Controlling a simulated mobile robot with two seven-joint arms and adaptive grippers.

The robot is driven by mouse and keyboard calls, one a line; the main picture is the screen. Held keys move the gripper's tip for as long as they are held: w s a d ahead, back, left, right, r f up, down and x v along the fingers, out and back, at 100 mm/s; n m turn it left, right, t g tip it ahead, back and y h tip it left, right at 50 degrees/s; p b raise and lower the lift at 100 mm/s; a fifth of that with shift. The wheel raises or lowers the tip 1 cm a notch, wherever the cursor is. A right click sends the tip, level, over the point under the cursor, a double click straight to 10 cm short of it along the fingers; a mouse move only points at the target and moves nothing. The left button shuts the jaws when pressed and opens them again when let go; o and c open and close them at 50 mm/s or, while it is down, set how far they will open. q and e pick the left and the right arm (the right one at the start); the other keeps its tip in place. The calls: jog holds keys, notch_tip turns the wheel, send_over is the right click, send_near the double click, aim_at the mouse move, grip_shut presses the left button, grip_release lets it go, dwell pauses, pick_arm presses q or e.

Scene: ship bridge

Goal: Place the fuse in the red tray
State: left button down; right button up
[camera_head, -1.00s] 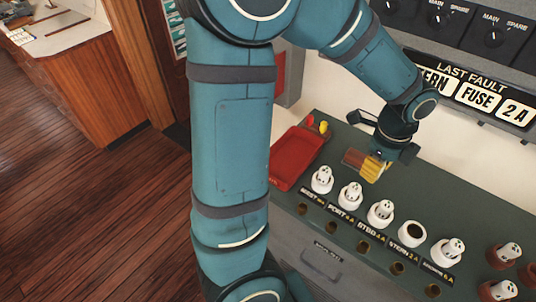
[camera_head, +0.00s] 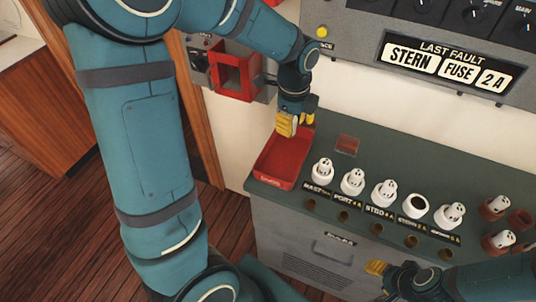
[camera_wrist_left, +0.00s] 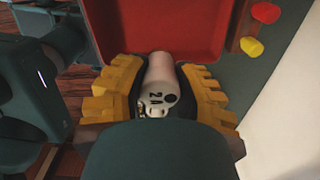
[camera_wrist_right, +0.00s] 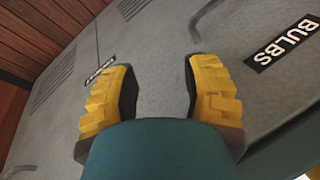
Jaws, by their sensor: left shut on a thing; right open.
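My left gripper (camera_head: 290,124) is shut on the fuse and is over the far part of the red tray (camera_head: 266,180). In the left wrist view the fuse (camera_wrist_left: 158,88) is a pale cylinder marked "2A", held between the yellow fingers, with the red tray (camera_wrist_left: 160,28) behind and below it. The fuse cannot be made out in the head view. My right gripper (camera_head: 385,272) is open and empty low in front of the counter. In the right wrist view the grey cabinet front shows between its fingers (camera_wrist_right: 158,95).
A row of white fuse holders (camera_head: 352,181) stands on the green counter (camera_head: 330,128), the one at STERN (camera_head: 416,205) with an open top. A small brown box (camera_head: 347,145) lies right of the tray. Brown holders (camera_head: 498,240) stand at the right. The fault panel (camera_head: 445,65) reads STERN FUSE 2 A.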

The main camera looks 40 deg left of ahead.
pick_arm(q)
jog(key=shift+a, duration=0.25)
jog(key=shift+s+a+f, duration=0.1)
jog(key=shift+a+f, duration=0.05)
notch_tip(320, 180, down, 10)
jog(key=shift+r+b, duration=0.1)
jog(key=shift+b, duration=0.8)
pick_arm(e)
jog(key=shift+s+a+f, duration=0.2)
jog(key=shift+f, duration=0.25)
jog(key=shift+s+a+f, duration=0.15)
jog(key=shift+f, duration=0.25)
pick_arm(q)
jog(key=c, duration=0.8)
grip_release()
jog(key=shift+o, duration=0.2)
pick_arm(e)
jog(key=shift+f, duration=0.15)
